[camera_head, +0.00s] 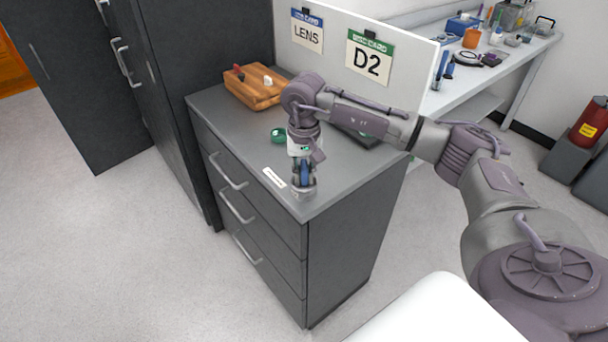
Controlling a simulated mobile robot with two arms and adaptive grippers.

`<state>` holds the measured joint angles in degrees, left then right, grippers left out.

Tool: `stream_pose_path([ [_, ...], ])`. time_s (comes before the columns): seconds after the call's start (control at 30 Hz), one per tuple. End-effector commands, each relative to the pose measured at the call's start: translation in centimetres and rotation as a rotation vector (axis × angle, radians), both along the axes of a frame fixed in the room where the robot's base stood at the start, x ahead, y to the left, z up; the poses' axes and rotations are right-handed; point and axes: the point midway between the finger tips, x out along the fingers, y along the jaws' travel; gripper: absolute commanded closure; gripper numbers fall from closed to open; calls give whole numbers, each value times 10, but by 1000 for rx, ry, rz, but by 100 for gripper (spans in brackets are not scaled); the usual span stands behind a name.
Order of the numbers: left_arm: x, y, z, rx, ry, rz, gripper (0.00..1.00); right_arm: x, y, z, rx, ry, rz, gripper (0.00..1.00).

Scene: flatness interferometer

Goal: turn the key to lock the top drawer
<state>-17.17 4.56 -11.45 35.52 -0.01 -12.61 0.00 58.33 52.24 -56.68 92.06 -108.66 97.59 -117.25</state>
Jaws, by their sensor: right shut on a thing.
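The grey drawer cabinet (340,255) stands in the middle of the view with its drawers closed. Its top drawer (255,185) is flush with the front and has a bar handle. My right gripper (303,188) points down at the front right corner of the cabinet top. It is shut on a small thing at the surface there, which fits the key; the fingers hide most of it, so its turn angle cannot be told. The lock under the fingers is also hidden. My left gripper is not in view.
On the cabinet top are a white label strip (274,178), a green round item (278,135) and a wooden block holder (254,91). A white board with LENS and D2 cards (370,57) stands behind. Dark tall cabinets (190,60) stand left; open floor lies in front.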

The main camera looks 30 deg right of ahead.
Motion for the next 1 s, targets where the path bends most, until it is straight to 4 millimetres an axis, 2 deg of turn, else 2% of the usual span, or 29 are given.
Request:
stream_pose_path([
  [0.1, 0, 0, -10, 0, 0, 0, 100, 0, -1, -3, -2, -1, 91, 100],
  [0.3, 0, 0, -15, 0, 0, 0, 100, 0, 0, -1, 0, -1, 203, 100],
  [0.73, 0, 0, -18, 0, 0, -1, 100, 0, 0, -2, 0, -1, 249, 100],
  [1.0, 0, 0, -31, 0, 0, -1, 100, 0, 0, -2, -1, -2, 460, 100],
])
